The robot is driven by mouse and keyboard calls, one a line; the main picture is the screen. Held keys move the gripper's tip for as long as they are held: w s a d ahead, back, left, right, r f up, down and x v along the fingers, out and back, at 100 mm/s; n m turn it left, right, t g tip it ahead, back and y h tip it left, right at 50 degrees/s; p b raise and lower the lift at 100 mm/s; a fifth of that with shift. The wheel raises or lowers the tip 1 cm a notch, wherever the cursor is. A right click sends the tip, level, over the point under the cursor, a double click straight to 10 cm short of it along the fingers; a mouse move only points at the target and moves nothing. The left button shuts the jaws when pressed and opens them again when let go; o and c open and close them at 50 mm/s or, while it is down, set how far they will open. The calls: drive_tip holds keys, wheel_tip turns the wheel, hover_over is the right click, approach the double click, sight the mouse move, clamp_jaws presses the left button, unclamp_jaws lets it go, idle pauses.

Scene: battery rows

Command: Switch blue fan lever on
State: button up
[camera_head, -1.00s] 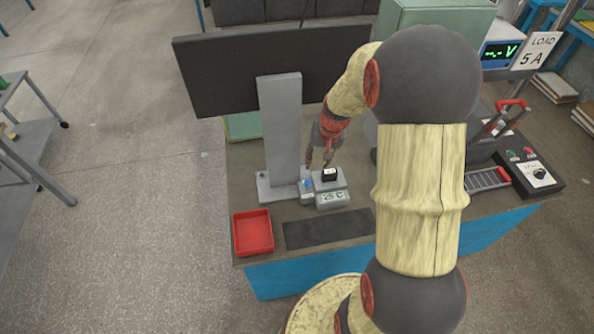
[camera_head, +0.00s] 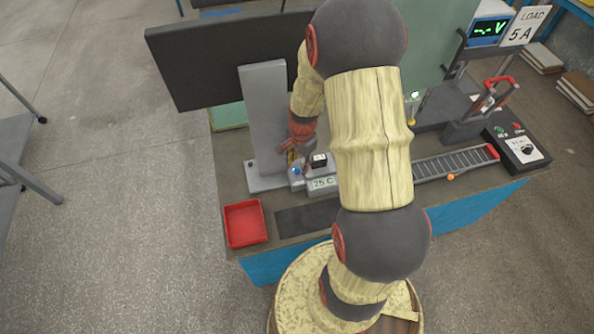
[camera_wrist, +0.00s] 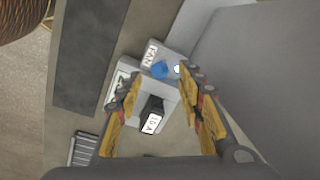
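The blue fan lever (camera_wrist: 160,70) is a small blue shape on a grey box beside the FAN label (camera_wrist: 150,52) in the wrist view. A small white spot shows right beside it. In the head view the blue lever (camera_head: 297,171) sits at the left of the grey unit with the 25 C display (camera_head: 322,183). My gripper (camera_wrist: 163,130) is open, its yellow fingers wide apart and empty. In the head view my gripper (camera_head: 298,158) hangs close behind the lever. I cannot tell whether it touches anything.
A black block marked 10A (camera_wrist: 153,108) stands on the unit, between the fingers in the wrist picture. A grey monitor post (camera_head: 266,115) rises close left of my gripper. A red tray (camera_head: 245,224) is at front left. A roller strip (camera_head: 455,163) lies right.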

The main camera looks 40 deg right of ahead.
sight(298, 169)
drive_tip(key=f+b, duration=0.1)
drive_tip(key=f, duration=0.4)
drive_tip(key=shift+w, duration=0.2)
drive_tip(key=c, duration=0.3)
clamp_jaws()
idle(0.5)
